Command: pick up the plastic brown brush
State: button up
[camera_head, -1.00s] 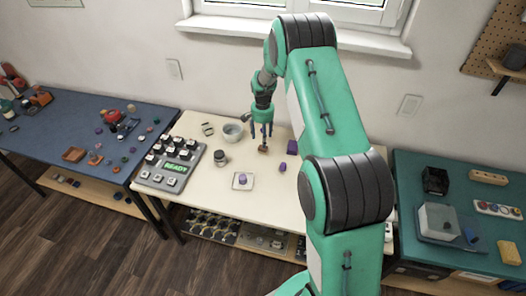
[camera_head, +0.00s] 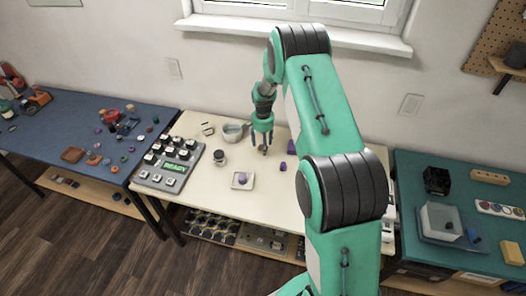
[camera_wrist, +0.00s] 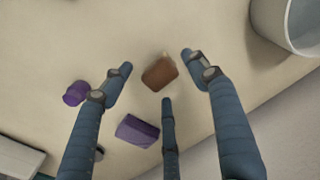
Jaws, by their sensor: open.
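The brown brush (camera_wrist: 159,73) shows as a small brown block in the wrist view, lying on the cream tabletop. A small pale bit shows at its far edge. In the head view the brush (camera_head: 263,151) is a tiny brown spot below my fingers, partly covered by them. My gripper (camera_wrist: 157,66) has three blue fingers, spread open around the brush in the wrist view, with nothing held. In the head view my gripper (camera_head: 262,140) points down just above the brush. I cannot tell how large the gap to the table is.
A purple block (camera_wrist: 137,131) and a purple cylinder (camera_wrist: 75,93) lie near the brush. A grey bowl (camera_head: 233,132) stands to the left, with a dark-topped jar (camera_head: 219,157) in front of it. A white dish (camera_head: 243,181) holds a purple item. The table front is mostly clear.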

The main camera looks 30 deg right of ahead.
jog(key=shift+f, duration=1.15)
jog(key=c, duration=1.4)
